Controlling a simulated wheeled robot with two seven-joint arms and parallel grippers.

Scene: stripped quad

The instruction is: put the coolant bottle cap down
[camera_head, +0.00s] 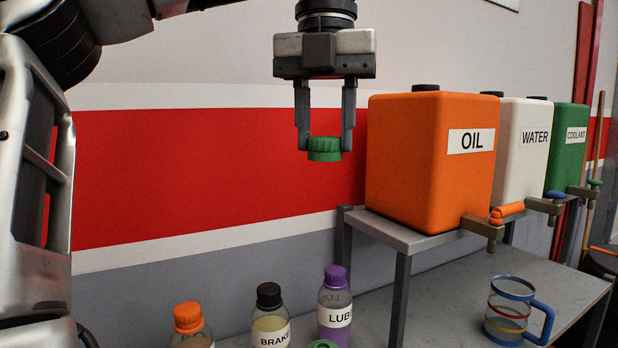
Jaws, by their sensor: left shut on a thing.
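The coolant bottle cap (324,149) is green and ridged. My left gripper (325,140) points straight down and is shut on it, one finger on each side. The cap hangs in the air before the red wall stripe, to the left of the orange OIL tank and above the row of bottles. A green round thing (322,344) shows at the bottom edge, mostly cut off; I cannot tell what it is. My right gripper is not in view.
An orange-capped bottle (188,320), a BRAKE bottle (270,318) and a purple-capped LUBE bottle (335,305) stand below. OIL (415,160), WATER (520,145) and COOLANT (568,150) tanks stand on a raised shelf (420,240). A clear jug (508,312) stands on the grey bench (450,290).

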